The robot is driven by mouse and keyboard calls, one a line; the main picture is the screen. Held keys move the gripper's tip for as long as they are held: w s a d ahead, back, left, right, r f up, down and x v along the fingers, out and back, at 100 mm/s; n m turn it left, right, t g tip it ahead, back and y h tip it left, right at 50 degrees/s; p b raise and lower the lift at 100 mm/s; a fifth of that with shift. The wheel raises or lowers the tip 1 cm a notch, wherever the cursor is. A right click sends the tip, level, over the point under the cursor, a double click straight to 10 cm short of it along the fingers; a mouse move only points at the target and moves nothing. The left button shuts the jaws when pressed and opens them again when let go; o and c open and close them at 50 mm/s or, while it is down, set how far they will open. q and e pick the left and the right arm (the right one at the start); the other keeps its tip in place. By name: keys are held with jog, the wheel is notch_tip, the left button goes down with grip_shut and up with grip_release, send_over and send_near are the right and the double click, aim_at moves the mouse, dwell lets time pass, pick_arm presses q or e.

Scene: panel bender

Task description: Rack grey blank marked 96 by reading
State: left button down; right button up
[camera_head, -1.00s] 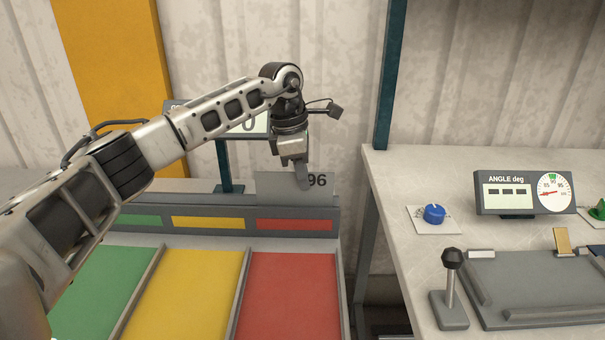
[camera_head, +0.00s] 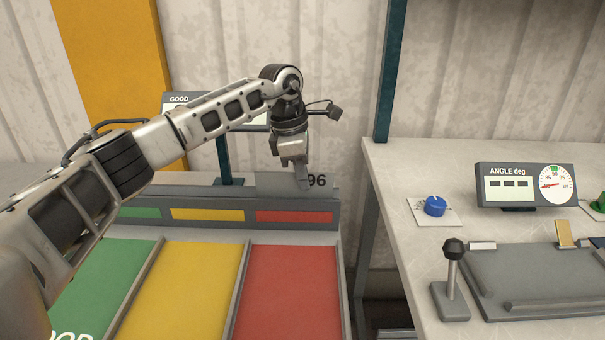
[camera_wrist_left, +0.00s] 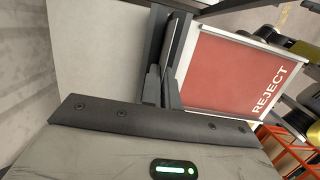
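The grey blank marked 96 (camera_head: 270,183) stands upright at the rack (camera_head: 296,215) behind the red lane. Its lower edge is hidden behind the rack's front, so I cannot tell whether it rests in a slot. My left gripper (camera_head: 302,180) points down and is shut on the blank, left of the number. The red lane (camera_head: 288,290), marked REJECT in the left wrist view (camera_wrist_left: 235,75), lies in front. My right gripper is out of view.
Yellow (camera_head: 190,290) and green (camera_head: 105,285) lanes lie left of the red one. A GOOD display (camera_head: 180,103) is mostly hidden by my arm.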

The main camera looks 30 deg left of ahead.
pick_arm(q)
jog(key=shift+f, duration=0.2)
jog(key=c, duration=1.6)
grip_release()
jog(key=a+r, duration=0.1)
jog(key=r, duration=0.4)
jog(key=s+a+r, duration=0.1)
jog(key=r, duration=0.9)
jog(key=shift+s+a+r, duration=0.15)
jog(key=shift+a+r, duration=0.25)
